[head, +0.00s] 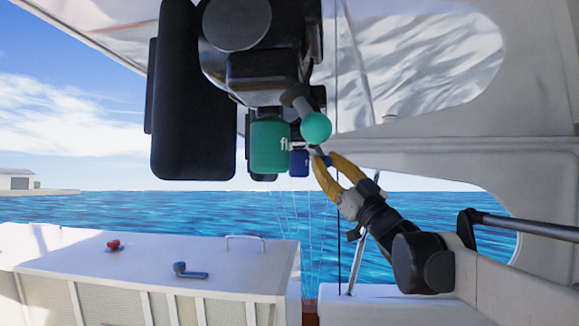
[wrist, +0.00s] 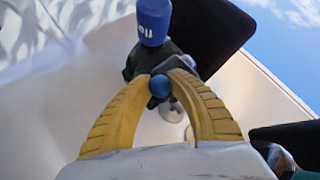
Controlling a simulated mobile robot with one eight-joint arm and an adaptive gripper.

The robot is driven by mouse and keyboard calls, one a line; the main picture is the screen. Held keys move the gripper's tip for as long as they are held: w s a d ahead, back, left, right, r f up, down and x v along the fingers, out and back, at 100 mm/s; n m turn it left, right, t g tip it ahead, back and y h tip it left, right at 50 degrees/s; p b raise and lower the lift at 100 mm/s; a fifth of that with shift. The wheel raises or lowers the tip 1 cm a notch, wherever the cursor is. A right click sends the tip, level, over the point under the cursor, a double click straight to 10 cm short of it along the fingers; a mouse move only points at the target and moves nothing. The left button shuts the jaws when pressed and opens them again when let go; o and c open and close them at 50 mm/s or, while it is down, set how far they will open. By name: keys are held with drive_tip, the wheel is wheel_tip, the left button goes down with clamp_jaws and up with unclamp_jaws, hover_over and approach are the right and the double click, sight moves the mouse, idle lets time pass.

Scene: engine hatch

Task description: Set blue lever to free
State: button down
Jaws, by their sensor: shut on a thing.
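The blue lever's round knob (wrist: 160,87) sits between the yellow fingertips of my gripper (wrist: 161,82) in the wrist view. The fingers touch it from both sides, shut on it. A blue labelled cylinder (wrist: 153,22) is just above the knob, on a black mount. In the head view my gripper (head: 326,158) reaches up from the lower right, its tips close to the blue cylinder (head: 299,163). The blue knob is small and mostly hidden there. The lever's shaft is hard to see, and I cannot tell its setting.
A green ball-ended lever (head: 315,128) and a green labelled cylinder (head: 270,146) are nearer the head camera, close above my fingers. A large black housing (head: 193,95) is to the left. Below is a white box (head: 150,262) with a red knob (head: 113,244). A rail (head: 530,227) is at right.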

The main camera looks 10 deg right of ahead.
drive_tip(key=shift+w+d+r+n+g+y+p, duration=0.1)
drive_tip(key=shift+w+n+g+y+p, duration=0.2)
drive_tip(key=shift+n+g+y, duration=1.25)
drive_tip(key=shift+w+d+r+n+g+y+p, duration=0.1)
drive_tip(key=shift+w+n+g+y, duration=0.35)
drive_tip(key=shift+n+g+y, duration=1.1)
drive_tip(key=shift+w+r+n+g+y+p, duration=0.15)
drive_tip(key=shift+w+n+g+y, duration=0.4)
drive_tip(key=shift+n+y, duration=1.7)
drive_tip(key=shift+s+f+n+g+y, duration=0.1)
drive_tip(key=shift+s+n+g+y, duration=0.1)
drive_tip(key=shift+n+g+y, duration=0.25)
drive_tip(key=c, duration=1.2)
unclamp_jaws()
drive_tip(key=shift+o, duration=0.2)
drive_tip(key=v, duration=1.2)
drive_tip(key=shift+d, duration=0.15)
